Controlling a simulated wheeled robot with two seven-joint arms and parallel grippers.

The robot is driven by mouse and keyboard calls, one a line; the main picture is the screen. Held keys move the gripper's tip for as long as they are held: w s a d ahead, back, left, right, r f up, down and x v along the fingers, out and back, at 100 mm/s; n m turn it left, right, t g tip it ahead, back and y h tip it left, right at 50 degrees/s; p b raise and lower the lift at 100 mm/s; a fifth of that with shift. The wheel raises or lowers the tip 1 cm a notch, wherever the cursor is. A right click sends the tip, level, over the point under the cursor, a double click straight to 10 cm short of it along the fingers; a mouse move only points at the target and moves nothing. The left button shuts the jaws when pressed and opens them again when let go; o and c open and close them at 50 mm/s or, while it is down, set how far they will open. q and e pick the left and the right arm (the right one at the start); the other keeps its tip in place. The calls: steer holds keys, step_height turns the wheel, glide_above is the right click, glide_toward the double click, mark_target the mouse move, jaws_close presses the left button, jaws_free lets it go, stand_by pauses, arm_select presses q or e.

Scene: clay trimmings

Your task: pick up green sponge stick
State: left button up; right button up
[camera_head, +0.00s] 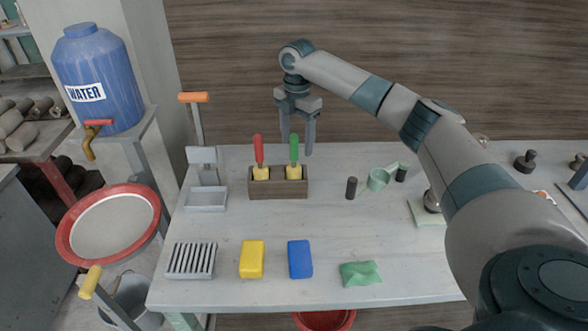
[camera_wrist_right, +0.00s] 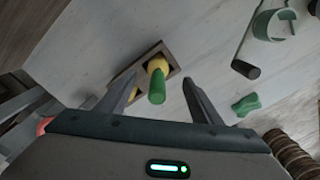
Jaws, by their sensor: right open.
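The green sponge stick (camera_head: 294,150) stands upright in the right hole of a small wooden holder (camera_head: 278,190), handle up and yellow sponge end down. A red-handled stick (camera_head: 258,152) stands in the left hole. My right gripper (camera_head: 298,148) is open, pointing down at the green handle, its two fingers on either side of it in the head view. In the right wrist view, the green handle (camera_wrist_right: 157,92) lies between the open fingers (camera_wrist_right: 160,112), toward their tips; I cannot tell whether a finger touches it. My left gripper is not in view.
A yellow sponge (camera_head: 251,259), a blue sponge (camera_head: 300,259), a slatted tray (camera_head: 191,260) and a green cloth (camera_head: 360,273) lie at the table front. Bare tabletop lies between.

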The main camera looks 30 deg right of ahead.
mark_target(294, 161)
steer(key=shift+f, duration=1.2)
steer(key=shift+a+p, duration=0.1)
steer(key=shift+p, duration=0.25)
steer(key=shift+a+f, duration=0.1)
steer(key=shift+f, duration=0.2)
steer(key=f, duration=0.1)
steer(key=f+p, duration=0.2)
steer(key=shift+a+f, duration=0.3)
steer(key=shift+f, duration=0.1)
steer(key=shift+f+p, duration=0.3)
steer(key=shift+f, duration=0.1)
steer(key=c, duration=1.2)
